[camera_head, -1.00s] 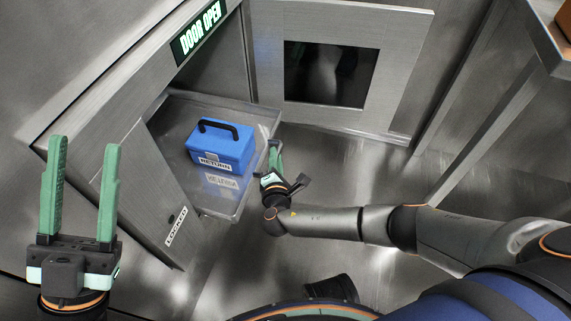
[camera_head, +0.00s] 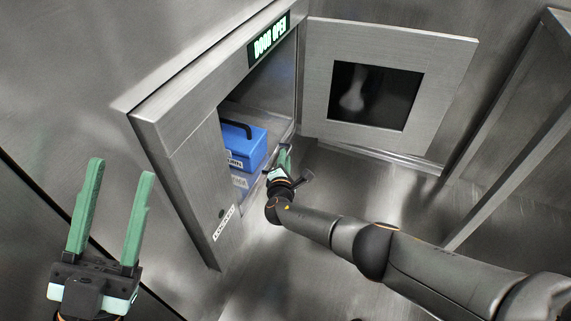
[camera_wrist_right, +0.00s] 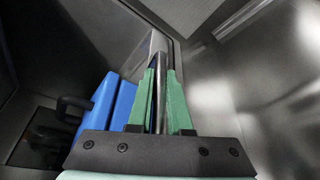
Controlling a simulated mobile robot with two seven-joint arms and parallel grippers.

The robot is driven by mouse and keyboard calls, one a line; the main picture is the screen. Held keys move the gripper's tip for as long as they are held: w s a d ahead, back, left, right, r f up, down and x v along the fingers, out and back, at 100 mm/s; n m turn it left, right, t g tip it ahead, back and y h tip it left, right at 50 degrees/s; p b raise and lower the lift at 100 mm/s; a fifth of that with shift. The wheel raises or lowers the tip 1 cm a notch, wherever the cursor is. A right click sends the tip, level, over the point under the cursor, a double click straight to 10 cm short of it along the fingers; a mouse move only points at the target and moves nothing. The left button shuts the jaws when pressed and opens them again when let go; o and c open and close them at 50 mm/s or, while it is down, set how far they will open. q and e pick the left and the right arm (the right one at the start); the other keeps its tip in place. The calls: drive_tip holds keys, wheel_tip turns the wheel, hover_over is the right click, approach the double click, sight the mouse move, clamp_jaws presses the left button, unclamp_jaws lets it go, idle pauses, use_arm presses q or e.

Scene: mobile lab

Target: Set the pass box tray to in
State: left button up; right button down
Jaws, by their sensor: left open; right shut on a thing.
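The pass box (camera_head: 190,120) is a steel cabinet in the wall with a lit sign reading DOOR OPEN. Its tray (camera_head: 262,178) is mostly inside the opening, with its front edge near the doorway. A blue case (camera_head: 246,150) with a dark handle and a RETURN label sits on the tray, partly hidden by the cabinet front. My right gripper (camera_head: 284,160) is shut on the tray's edge; in the right wrist view its green fingers (camera_wrist_right: 161,98) straddle the thin metal rim. My left gripper (camera_head: 112,210) is open and empty at the lower left.
The pass box door (camera_head: 440,75), with a dark window, stands swung open to the right. A label plate (camera_head: 224,223) is on the cabinet's lower front. The floor below the opening is clear. A metal frame stands at the far right.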

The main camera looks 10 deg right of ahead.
use_arm(q)
drive_tip(key=shift+a, duration=0.25)
use_arm(e)
drive_tip(key=shift+w, duration=0.15)
use_arm(q)
drive_tip(key=shift+f, duration=0.1)
use_arm(e)
drive_tip(key=c, duration=0.8)
unclamp_jaws()
drive_tip(key=shift+a, duration=0.15)
drive_tip(key=shift+c, duration=0.2)
drive_tip(key=shift+s+r, duration=0.1)
drive_tip(key=shift+s, duration=0.1)
use_arm(q)
drive_tip(key=shift+t, duration=0.3)
drive_tip(key=r+p, duration=0.2)
drive_tip(key=r, duration=0.1)
drive_tip(key=r+p, duration=0.3)
drive_tip(key=a+r+p, duration=0.1)
drive_tip(key=r+p, duration=0.2)
drive_tip(key=shift+s+r, duration=0.25)
drive_tip(key=shift+r, duration=0.05)
use_arm(e)
drive_tip(key=v, duration=1.2)
use_arm(q)
drive_tip(key=shift+c, duration=0.2)
